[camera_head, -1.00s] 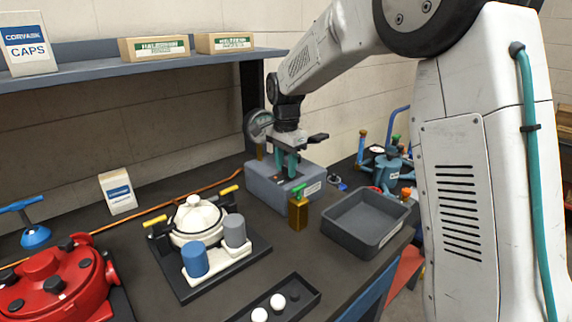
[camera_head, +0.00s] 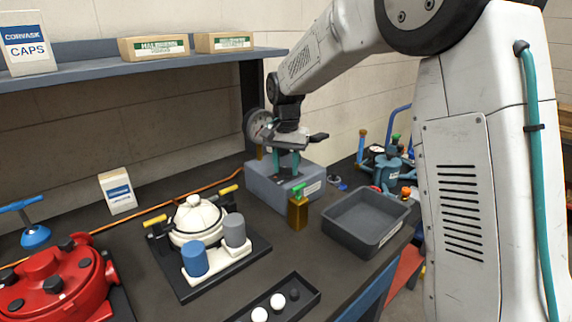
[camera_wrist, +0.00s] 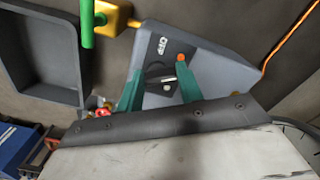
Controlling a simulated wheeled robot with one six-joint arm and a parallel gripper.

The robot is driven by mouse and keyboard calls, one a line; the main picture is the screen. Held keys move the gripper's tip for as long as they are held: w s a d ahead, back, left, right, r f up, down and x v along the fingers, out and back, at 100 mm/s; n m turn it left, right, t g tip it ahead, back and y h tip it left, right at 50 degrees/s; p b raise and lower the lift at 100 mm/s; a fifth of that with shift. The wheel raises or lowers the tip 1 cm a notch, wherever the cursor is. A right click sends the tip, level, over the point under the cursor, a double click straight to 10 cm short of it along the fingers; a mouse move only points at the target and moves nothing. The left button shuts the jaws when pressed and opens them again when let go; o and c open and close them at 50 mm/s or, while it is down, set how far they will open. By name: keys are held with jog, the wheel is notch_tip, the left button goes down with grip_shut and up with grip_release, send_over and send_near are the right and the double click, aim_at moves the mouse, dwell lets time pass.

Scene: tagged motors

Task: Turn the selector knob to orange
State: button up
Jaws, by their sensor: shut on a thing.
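The selector box (camera_head: 262,192) is a grey-blue housing on the bench, and its sloped face (camera_wrist: 215,68) shows in the wrist view. The dark selector knob (camera_wrist: 155,72) sits on that face with pale marks on it. My gripper (camera_head: 286,164) points down over the box. In the wrist view its teal fingers (camera_wrist: 160,82) are shut on the knob, one on each side. The fingers partly hide the knob and other face markings, so its exact setting is unclear.
A yellow block with a green handle (camera_head: 298,212) stands close to the box's front. An empty grey tray (camera_head: 345,250) is to its right. A white pot fixture (camera_head: 195,222) stands left, with bare bench between. An orange cable (camera_head: 150,208) runs along the back.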

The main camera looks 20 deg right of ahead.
aim_at(286, 168)
jog(key=shift+n, duration=1.2)
jog(key=o, duration=1)
notch_tip(286, 168, up, 8)
jog(key=shift+f, duration=0.1)
jog(key=shift+n, duration=0.3)
